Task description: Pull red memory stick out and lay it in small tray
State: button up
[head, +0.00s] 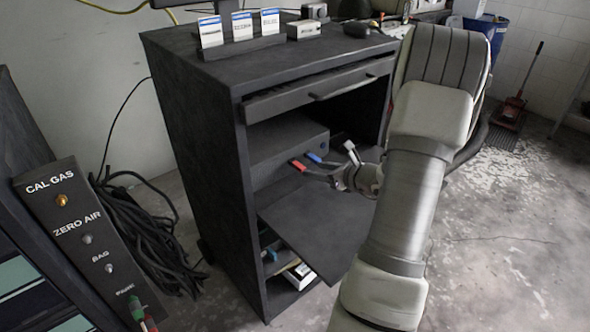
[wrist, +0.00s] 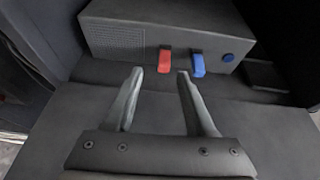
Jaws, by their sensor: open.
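The red memory stick (wrist: 165,60) sticks out of the front of a dark box (wrist: 125,33) in the wrist view. A blue memory stick (wrist: 198,65) sticks out beside it on the right. My gripper (wrist: 160,72) is open and empty. Its fingertips lie just in front of the red stick, one to either side, and the stick's end shows between them. The head view shows the red stick (head: 298,165) and the blue stick (head: 314,157) on the box (head: 285,140) inside the cabinet. I cannot make out a small tray for certain.
The cabinet (head: 185,130) has a flat pull-out shelf (head: 310,215) below the box and a drawer (head: 320,90) above it. Cables (head: 150,240) lie on the floor at left.

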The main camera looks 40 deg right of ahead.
aim_at(300, 166)
jog(key=shift+s+d+f+m, duration=0.1)
jog(key=shift+d+f+m, duration=0.05)
jog(key=shift+d+m, duration=0.2)
jog(key=b+x, duration=0.3)
jog(key=x, duration=0.4)
jog(key=shift+w+f, duration=0.4)
jog(key=shift+w, duration=0.55)
jog(key=shift+b, duration=0.55)
dwell(0.5)
grip_shut()
